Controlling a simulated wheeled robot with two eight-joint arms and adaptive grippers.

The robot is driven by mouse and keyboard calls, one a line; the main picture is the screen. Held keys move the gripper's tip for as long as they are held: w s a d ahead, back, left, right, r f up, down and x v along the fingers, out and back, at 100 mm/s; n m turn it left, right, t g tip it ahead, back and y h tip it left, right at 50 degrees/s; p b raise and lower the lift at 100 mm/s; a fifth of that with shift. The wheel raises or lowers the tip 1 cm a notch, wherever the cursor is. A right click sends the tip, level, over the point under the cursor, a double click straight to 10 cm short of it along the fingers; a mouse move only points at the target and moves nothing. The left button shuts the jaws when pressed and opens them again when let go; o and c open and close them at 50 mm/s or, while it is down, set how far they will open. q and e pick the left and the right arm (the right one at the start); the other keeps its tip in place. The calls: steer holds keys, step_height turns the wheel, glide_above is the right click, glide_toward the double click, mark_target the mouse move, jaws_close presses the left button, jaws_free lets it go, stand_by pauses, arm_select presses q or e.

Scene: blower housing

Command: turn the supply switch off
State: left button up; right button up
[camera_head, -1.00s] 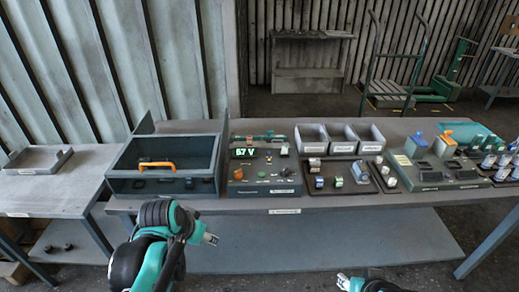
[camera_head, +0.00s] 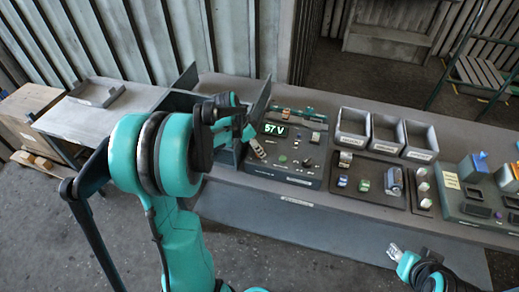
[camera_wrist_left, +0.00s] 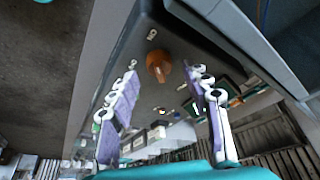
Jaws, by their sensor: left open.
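The supply unit (camera_head: 285,172) is a dark box on the bench with a lit display (camera_head: 275,129) reading 57 V. Its panel carries several small controls, among them a green one (camera_head: 282,158) and a dark knob (camera_head: 308,163); I cannot tell for sure which is the supply switch. My left gripper (camera_head: 257,148) is at the left side of the panel. In the left wrist view the left gripper (camera_wrist_left: 163,80) is open and empty, with an orange-brown round knob (camera_wrist_left: 158,65) showing between its fingers, apart from them. My right gripper (camera_head: 396,251) is low at the right, in front of the bench.
An open dark housing stands left of the unit, mostly hidden by my left arm. Right of the unit lie a tray (camera_head: 340,197) with small parts and several grey bins (camera_head: 353,127). A lower side table (camera_head: 75,120) is at the far left.

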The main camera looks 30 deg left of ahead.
arm_select(q)
steer(key=shift+x, duration=0.9)
jaws_close()
